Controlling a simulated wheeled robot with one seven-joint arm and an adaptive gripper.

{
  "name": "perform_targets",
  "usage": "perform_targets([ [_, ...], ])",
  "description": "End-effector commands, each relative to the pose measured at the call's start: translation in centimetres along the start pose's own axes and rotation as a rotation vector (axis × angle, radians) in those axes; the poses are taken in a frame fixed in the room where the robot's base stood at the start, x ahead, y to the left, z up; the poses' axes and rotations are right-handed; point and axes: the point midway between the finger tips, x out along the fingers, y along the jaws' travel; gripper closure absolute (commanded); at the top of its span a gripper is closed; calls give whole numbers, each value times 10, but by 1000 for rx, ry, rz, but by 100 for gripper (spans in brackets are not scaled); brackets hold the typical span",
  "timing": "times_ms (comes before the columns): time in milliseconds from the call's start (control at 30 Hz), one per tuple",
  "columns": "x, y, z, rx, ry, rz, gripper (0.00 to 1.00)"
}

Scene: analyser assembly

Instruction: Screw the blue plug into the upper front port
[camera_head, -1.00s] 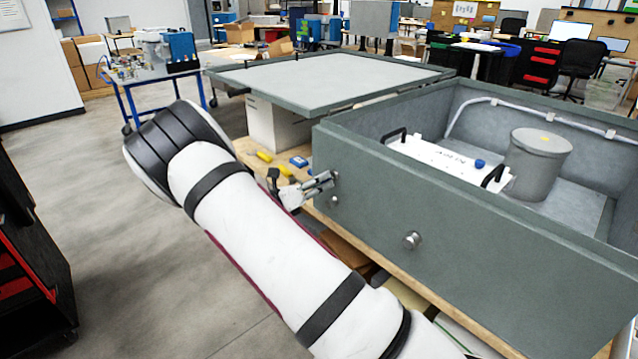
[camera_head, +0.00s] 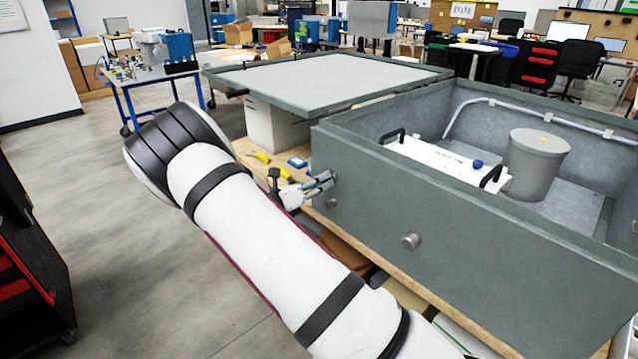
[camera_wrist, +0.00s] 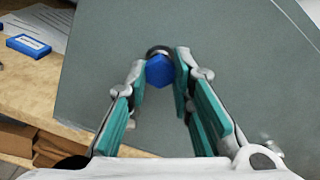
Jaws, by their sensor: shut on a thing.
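The blue plug (camera_wrist: 159,71) sits between the fingertips of my gripper (camera_wrist: 160,76) in the wrist view, with its hex head towards the camera. My gripper is shut on it. A metal ring (camera_wrist: 157,50) shows just behind the plug at the grey box wall; I cannot tell how deep the plug sits in the port. In the head view my gripper (camera_head: 322,184) is at the left end of the box's front wall (camera_head: 470,260), at the upper port, which the fingers mostly hide. A lower port fitting (camera_head: 333,203) shows just below the fingers.
A metal knob (camera_head: 410,241) sticks out of the front wall to the right. A blue box (camera_head: 298,162) and a yellow tool (camera_head: 262,157) lie on the wooden bench left of the grey box. The grey lid (camera_head: 330,75) lies behind. Open floor is at the left.

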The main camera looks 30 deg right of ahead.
Motion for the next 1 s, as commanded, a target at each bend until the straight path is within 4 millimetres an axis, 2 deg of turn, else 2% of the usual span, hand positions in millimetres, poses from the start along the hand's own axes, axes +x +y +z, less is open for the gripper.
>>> perform_targets([
  [767,8,0,0,0,0,-1,100],
  [800,8,0,0,0,0,-1,88],
  [867,8,0,0,0,0,-1,100],
  [1000,8,0,0,17,0,0,100],
])
